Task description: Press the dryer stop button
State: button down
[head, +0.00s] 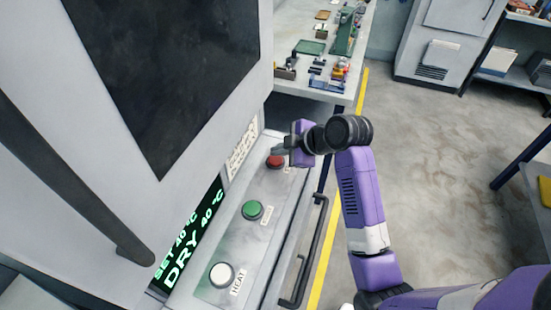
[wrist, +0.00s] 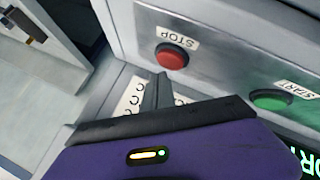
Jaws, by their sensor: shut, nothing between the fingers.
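The red stop button (head: 275,161) is at the far end of the dryer's sloped control panel in the head view. In the wrist view the red button (wrist: 172,57) sits under a STOP label (wrist: 177,38). My gripper (head: 281,149) is over the far end of the panel, close to the red button. Its shut, empty fingers (wrist: 157,88) show just below the button in the wrist view. I cannot tell from these frames whether the fingertips touch the button.
A green start button (head: 252,210) and a white heat button (head: 221,274) are nearer on the same panel. The dryer display (head: 190,238) reads DRY 40 °C. A black handle (head: 305,250) runs along the front. A workbench (head: 290,72) with parts stands beyond.

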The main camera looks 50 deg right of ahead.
aim_at(278, 161)
jog(key=shift+f, duration=0.15)
jog(key=shift+f, duration=0.25)
jog(key=shift+f+b, duration=0.45)
jog(key=shift+f, duration=0.1)
dwell(0.7)
jog(key=shift+r, duration=0.1)
jog(key=shift+r+p, duration=0.85)
jog(key=shift+p, duration=0.05)
notch_tip(278, 161, up, 5)
jog(key=p, duration=0.4)
jog(key=shift+r+p, duration=0.1)
jog(key=shift+p, duration=0.25)
dwell(0.7)
